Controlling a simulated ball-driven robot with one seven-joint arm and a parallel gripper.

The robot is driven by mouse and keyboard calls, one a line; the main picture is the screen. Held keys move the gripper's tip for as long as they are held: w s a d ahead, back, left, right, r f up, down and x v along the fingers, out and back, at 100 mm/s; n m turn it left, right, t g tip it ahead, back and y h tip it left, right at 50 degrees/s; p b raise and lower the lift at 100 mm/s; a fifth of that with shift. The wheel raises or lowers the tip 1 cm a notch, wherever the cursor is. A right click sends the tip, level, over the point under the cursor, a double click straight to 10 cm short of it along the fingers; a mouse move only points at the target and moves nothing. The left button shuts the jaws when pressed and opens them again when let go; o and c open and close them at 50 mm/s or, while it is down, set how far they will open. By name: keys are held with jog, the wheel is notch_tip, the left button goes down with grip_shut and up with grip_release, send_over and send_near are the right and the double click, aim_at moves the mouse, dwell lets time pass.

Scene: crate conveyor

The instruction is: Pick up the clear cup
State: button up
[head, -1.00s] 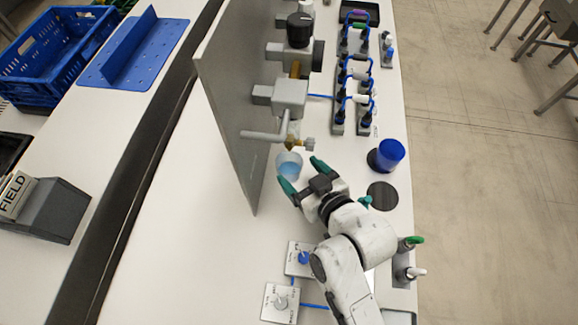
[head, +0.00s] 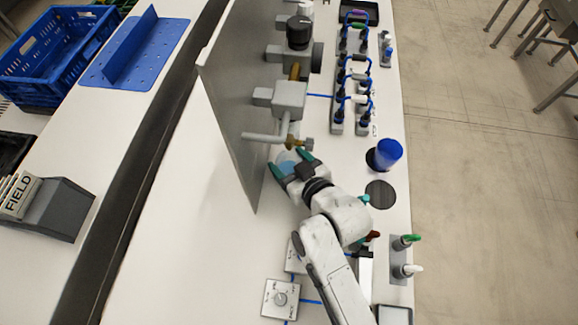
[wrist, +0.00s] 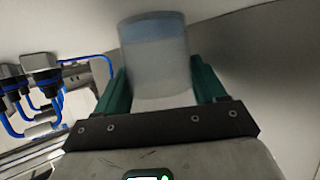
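The clear cup (wrist: 157,62) fills the upper middle of the wrist view, with a bluish band near its far end. In the head view the cup (head: 287,158) is partly hidden by my gripper, beside the grey panel and below the brass spout. My gripper (head: 289,163) has its two green fingers one on each side of the cup. In the wrist view the fingers (wrist: 160,88) are spread about a cup's width apart, close to its walls. Firm contact is not clear.
The grey upright panel (head: 232,130) stands just left of the cup. A valve assembly (head: 289,97) and grey lever (head: 262,138) overhang it. A blue cup (head: 386,153) stands to the right beside a dark disc (head: 380,194).

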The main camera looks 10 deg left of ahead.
jog(key=c, duration=0.3)
jog(key=shift+s+d+r, duration=0.4)
jog(key=shift+s+r, duration=0.05)
jog(key=shift+r, duration=0.1)
jog(key=v, duration=0.4)
jog(key=r+b+v, duration=0.1)
jog(key=v, duration=0.4)
jog(key=b+v, duration=0.1)
jog(key=v, duration=0.4)
jog(key=shift+r, duration=0.35)
